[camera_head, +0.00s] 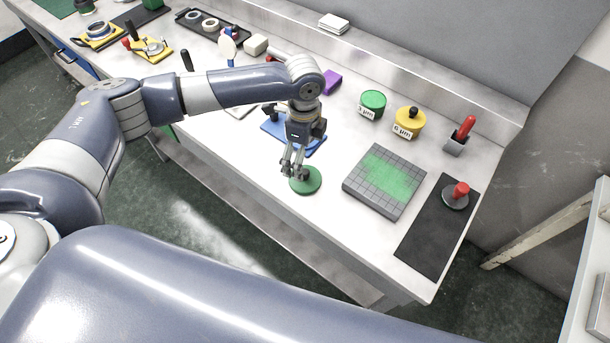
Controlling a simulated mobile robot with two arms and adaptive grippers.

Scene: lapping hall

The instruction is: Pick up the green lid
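The green lid (311,184) is a flat round disc lying on the grey bench near its front edge. My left gripper (293,174) points down at the lid's left upper part, and its fingertips overlap the lid in the picture. A small gap shows between the fingers, but I cannot tell whether they touch or grip the lid's small knob, which they partly hide. A green jar (372,106) with a white "3 µm" label stands farther back, with no knob on top. My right gripper is not in view.
A grey gridded plate (364,203) with green smears lies right of the lid. A blue plate (314,147) lies behind the gripper. A yellow jar (409,121), a red-handled tool (467,128) and a black mat (425,248) are farther right. Bare bench surrounds the lid.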

